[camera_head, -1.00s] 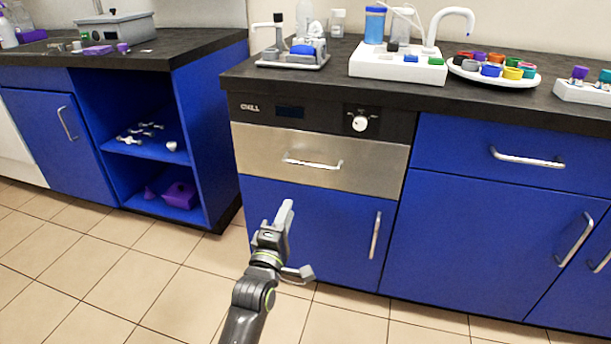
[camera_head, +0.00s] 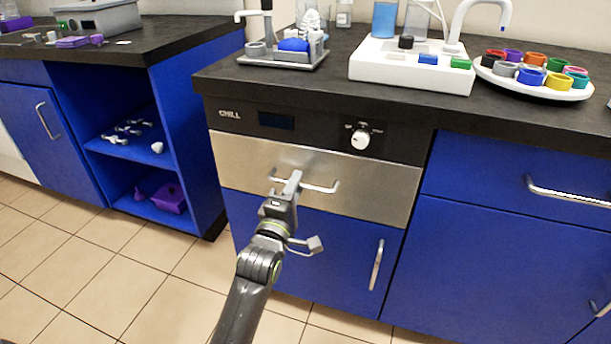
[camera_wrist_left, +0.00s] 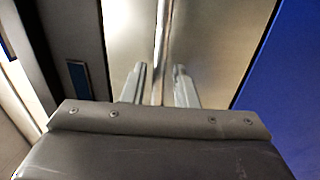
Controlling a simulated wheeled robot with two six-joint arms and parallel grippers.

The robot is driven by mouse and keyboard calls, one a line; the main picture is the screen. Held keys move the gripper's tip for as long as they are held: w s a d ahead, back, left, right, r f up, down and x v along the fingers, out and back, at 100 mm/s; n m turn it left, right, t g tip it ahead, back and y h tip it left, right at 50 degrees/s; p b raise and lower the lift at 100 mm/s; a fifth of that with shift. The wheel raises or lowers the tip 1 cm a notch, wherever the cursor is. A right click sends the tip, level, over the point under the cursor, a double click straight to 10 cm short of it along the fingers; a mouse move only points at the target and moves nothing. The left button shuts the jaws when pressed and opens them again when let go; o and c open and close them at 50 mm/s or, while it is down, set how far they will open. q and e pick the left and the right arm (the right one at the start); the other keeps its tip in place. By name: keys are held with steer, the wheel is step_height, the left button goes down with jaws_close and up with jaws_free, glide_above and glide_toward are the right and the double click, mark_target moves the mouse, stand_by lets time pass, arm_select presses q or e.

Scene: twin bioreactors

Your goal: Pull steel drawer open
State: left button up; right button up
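The steel drawer (camera_head: 372,192) has a plain metal front under the black CHILL panel and looks closed, its front about level with the cabinet. Its bar handle (camera_head: 322,187) runs across the middle of the front; it also shows in the left wrist view (camera_wrist_left: 160,45). My left gripper (camera_head: 292,180) reaches the handle from below and partly covers it. In the left wrist view its two fingers (camera_wrist_left: 160,86) stand apart, one on each side of the bar, with gaps between. My right gripper is not in view.
The CHILL panel with its knob (camera_head: 361,139) sits above the drawer. A blue cabinet door (camera_head: 345,262) with a vertical handle is below. Instruments and a plate of coloured caps (camera_head: 540,85) stand on the black worktop. Tiled floor is clear to the left.

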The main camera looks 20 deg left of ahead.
arm_select(q)
steer(key=shift+w+r, duration=0.1)
steer(key=shift+w, duration=0.25)
jaws_close()
